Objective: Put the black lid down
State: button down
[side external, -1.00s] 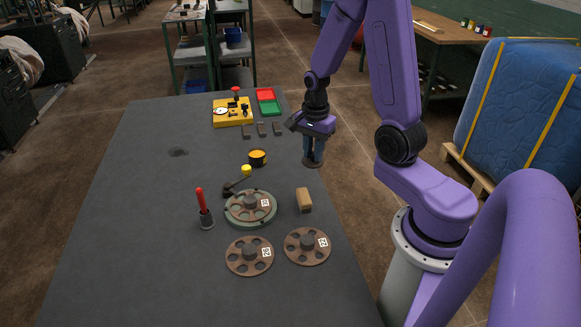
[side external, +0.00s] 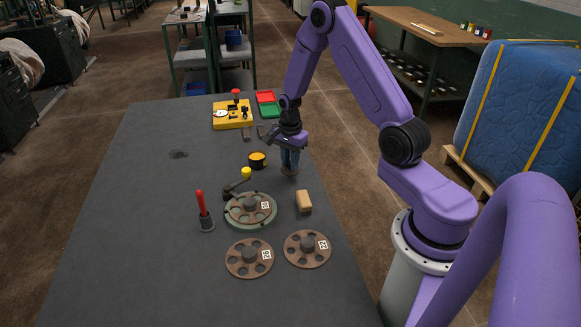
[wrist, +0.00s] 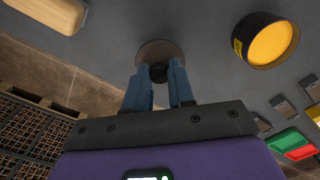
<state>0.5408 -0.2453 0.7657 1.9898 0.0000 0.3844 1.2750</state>
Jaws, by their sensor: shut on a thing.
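The lid (side external: 289,171) is a dark, brownish-looking round disc with a black knob. My gripper (side external: 290,160) points down with its blue fingers shut on that knob. In the wrist view the lid (wrist: 157,50) shows beyond the fingertips (wrist: 158,72), with the knob between them. The lid looks about level; I cannot tell how far it is above the grey table. An open black pot (side external: 257,160) with a yellow-orange inside stands left of the lid in the side view. In the wrist view the pot (wrist: 265,41) is to the right, apart from the lid.
A wooden block (side external: 304,201) lies nearer the camera. A round green fixture with a rusty disc (side external: 250,207), two more discs (side external: 307,248) and a red-handled tool (side external: 204,212) stand in front. Small grey blocks, red and green trays (side external: 268,104) are behind. The table's left side is mostly clear.

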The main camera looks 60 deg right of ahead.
jog(key=shift+f, duration=1.25)
jog(key=shift+f, duration=0.1)
jog(key=c, duration=1)
grip_release()
jog(key=shift+o, duration=0.2)
